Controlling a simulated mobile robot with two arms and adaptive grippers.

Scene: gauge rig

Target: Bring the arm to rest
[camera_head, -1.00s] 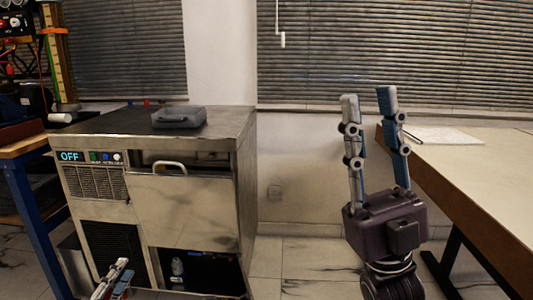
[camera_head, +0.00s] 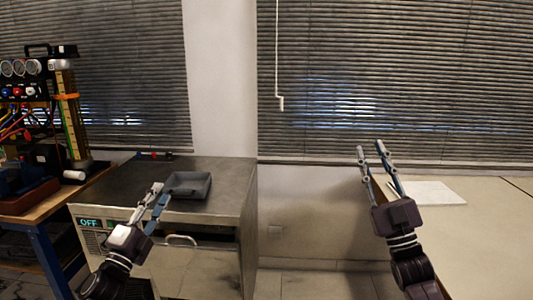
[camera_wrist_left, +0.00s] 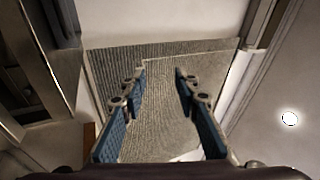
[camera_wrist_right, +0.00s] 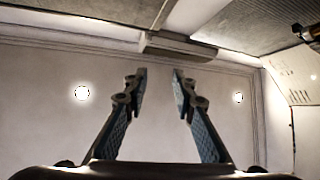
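My left gripper (camera_head: 158,207) is raised in front of the metal cabinet in the head view, its fingers pointing up. Its two fingers stand apart with nothing between them in the left wrist view (camera_wrist_left: 160,88). My right gripper (camera_head: 371,162) points up at the left edge of the right table in the head view. In the right wrist view (camera_wrist_right: 157,85) its fingers are apart and empty, with the ceiling beyond them.
The metal cabinet (camera_head: 225,173) carries a grey tray (camera_head: 188,193) and shows an "OFF" display (camera_head: 89,223). A gauge rig (camera_head: 35,85) stands on a wooden bench (camera_head: 40,208) at left. A white sheet (camera_head: 434,192) lies on the right table (camera_head: 480,230). Blinds (camera_head: 400,70) cover the windows.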

